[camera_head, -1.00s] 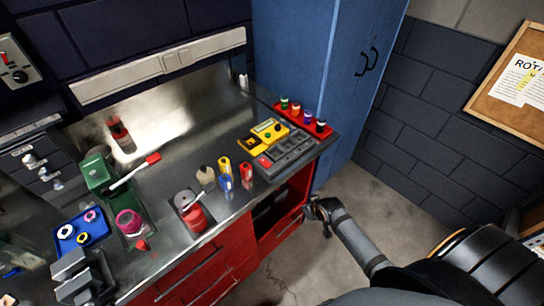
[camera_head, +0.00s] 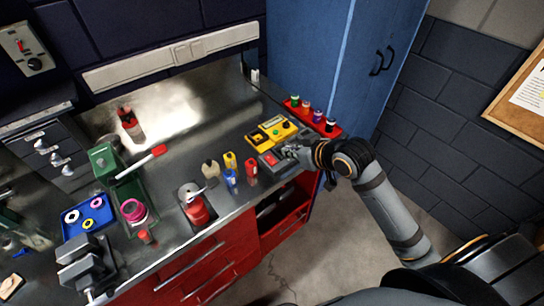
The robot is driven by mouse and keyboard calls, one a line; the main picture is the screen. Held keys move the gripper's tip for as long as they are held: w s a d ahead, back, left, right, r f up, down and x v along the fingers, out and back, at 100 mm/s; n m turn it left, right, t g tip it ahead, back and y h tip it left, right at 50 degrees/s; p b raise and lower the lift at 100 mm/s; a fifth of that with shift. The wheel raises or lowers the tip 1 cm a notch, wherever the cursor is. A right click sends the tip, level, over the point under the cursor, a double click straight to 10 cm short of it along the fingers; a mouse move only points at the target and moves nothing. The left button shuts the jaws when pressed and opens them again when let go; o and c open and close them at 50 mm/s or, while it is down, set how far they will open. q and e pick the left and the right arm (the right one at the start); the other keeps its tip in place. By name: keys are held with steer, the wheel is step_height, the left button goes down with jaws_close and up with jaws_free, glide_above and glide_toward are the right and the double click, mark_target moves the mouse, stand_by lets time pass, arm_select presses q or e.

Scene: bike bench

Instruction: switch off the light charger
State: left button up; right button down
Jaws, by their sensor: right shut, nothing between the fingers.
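The light charger looks to be the grey tray-like unit (camera_head: 270,160) with a red button at its front left corner, near the right end of the metal bench. A yellow device (camera_head: 270,132) with a small display sits directly behind it. My right gripper (camera_head: 287,151) is shut and empty, over the right part of the grey unit, and its wrist hides much of that unit. I cannot tell whether the fingertips touch it. The red button shows just left of the fingers. My left gripper is not in view.
A red tray (camera_head: 329,131) of coloured bottles stands behind my right wrist. Small yellow, blue and red cells (camera_head: 251,167) stand left of the charger. A red oil can (camera_head: 195,205), a green box (camera_head: 104,158) and a blue tray (camera_head: 70,228) are farther left. A blue cabinet (camera_head: 310,50) rises behind.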

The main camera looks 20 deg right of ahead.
steer(key=p, duration=0.2)
glide_above(269, 159)
steer(key=s, duration=0.2)
steer(key=f, duration=0.6)
steer(key=shift+w+d+f, duration=0.1)
steer(key=shift+d+f, duration=0.05)
steer(key=shift+d, duration=0.05)
step_height(269, 159, down, 3)
steer(key=shift+r, duration=0.2)
steer(key=shift+w+f, duration=0.1)
steer(key=shift+f, duration=0.5)
steer(key=shift+f+p, duration=0.2)
steer(key=shift+p, duration=0.1)
steer(key=shift+w, duration=0.15)
steer(key=shift+w+a+r, duration=0.15)
steer(key=shift+w, duration=0.2)
steer(key=shift+w+a+r, duration=0.1)
steer(key=shift+w, duration=0.25)
